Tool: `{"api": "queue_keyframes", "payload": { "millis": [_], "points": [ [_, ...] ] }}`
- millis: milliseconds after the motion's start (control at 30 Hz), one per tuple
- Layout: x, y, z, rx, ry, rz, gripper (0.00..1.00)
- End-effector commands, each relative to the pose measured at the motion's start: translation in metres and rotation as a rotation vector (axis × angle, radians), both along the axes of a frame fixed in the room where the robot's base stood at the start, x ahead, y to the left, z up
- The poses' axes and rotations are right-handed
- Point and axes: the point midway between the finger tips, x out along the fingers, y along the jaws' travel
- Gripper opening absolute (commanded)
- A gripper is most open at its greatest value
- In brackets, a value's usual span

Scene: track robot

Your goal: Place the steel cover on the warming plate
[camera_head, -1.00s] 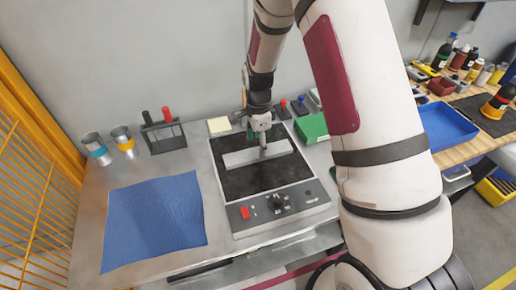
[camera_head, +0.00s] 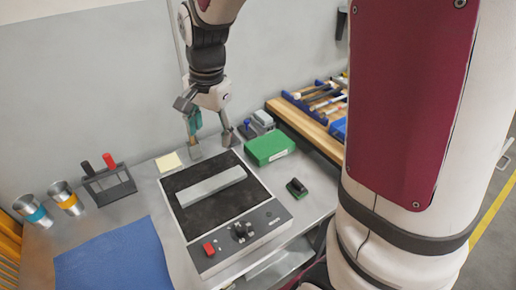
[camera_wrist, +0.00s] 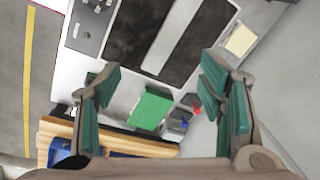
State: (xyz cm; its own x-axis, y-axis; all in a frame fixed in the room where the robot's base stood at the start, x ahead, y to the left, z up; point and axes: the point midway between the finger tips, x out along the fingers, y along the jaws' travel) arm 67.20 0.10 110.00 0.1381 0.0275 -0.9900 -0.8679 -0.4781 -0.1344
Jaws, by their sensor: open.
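The steel cover (camera_head: 211,186), a long flat grey bar, lies on the black top of the warming plate (camera_head: 228,207). In the wrist view the cover (camera_wrist: 178,36) lies across the dark plate (camera_wrist: 136,28), beyond my fingertips. My gripper (camera_head: 211,145) is open and empty, above the back edge of the plate and apart from the cover. Its green-padded fingers (camera_wrist: 160,88) are spread wide in the wrist view. The plate's front panel has a red switch and dark knobs. The cover's underside is hidden.
A green box (camera_head: 270,148) stands right of the plate, with a small dark-green block (camera_head: 297,188) in front. A yellow pad (camera_head: 169,162), a rack (camera_head: 108,184), two steel cups (camera_head: 66,198) and a blue cloth (camera_head: 115,258) are to the left. Wall behind.

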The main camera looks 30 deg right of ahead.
Motion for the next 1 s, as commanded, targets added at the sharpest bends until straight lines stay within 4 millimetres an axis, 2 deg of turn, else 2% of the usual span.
{"api": "queue_keyframes", "payload": {
  "millis": [33, 100, 300, 500, 600, 800, 1000],
  "points": [
    [-0.015, 0.0, 0.018, -0.008, -0.031, 0.07, 0.63],
    [-0.036, 0.0, 0.037, -0.026, -0.064, 0.18, 0.63],
    [-0.099, -0.001, 0.076, -0.106, -0.155, 0.488, 0.63],
    [-0.16, -0.002, 0.093, -0.216, -0.228, 0.78, 0.63],
    [-0.183, -0.003, 0.095, -0.269, -0.252, 0.892, 0.63],
    [-0.206, -0.004, 0.093, -0.329, -0.27, 1.014, 0.63],
    [-0.208, -0.004, 0.093, -0.336, -0.271, 1.031, 0.63]
  ]
}}
